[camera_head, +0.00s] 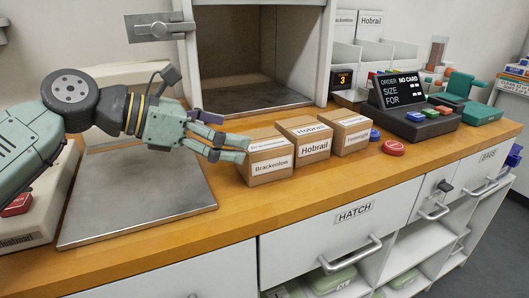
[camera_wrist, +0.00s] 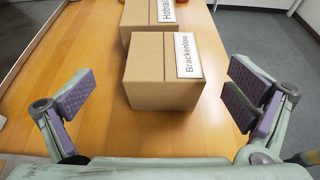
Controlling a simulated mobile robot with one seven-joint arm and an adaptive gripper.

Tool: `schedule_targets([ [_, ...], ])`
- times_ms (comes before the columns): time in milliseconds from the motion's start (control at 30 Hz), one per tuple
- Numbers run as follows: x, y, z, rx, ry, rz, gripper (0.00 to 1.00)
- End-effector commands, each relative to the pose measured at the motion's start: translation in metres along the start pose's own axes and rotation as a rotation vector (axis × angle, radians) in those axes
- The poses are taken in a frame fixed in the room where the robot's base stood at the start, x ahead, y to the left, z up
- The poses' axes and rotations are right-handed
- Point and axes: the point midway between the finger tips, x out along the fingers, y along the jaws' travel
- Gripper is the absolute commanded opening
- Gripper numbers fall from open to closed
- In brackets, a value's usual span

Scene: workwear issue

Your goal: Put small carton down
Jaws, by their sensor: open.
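The small carton labelled Brackenlow (camera_head: 268,166) stands upright on the wooden counter, at the near end of a row of cartons. It also shows in the wrist view (camera_wrist: 160,78), centred ahead of my fingers. My gripper (camera_head: 228,147) is open, just left of this carton. In the wrist view the two purple-padded fingers (camera_wrist: 160,102) are spread wide on either side of the carton's near end, with bare gaps between pads and carton. The gripper holds nothing.
A Hobrail carton (camera_head: 308,146) and another carton (camera_head: 347,137) continue the row. A red button (camera_head: 393,147) and an order display (camera_head: 403,90) are to the right. A metal plate (camera_head: 140,205) lies left, empty. An open hatch (camera_head: 250,92) is behind. The wooden counter (camera_head: 235,228) is clear in front.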

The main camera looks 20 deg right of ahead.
Motion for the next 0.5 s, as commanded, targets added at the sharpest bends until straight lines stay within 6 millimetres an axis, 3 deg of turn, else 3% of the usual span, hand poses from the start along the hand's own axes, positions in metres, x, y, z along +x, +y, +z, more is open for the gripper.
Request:
schedule_targets([
  [267,0.025,-0.003,0.002,0.001,0.001,-0.002,0.98],
  [500,0.060,-0.005,0.003,0.001,0.000,-0.003,0.98],
])
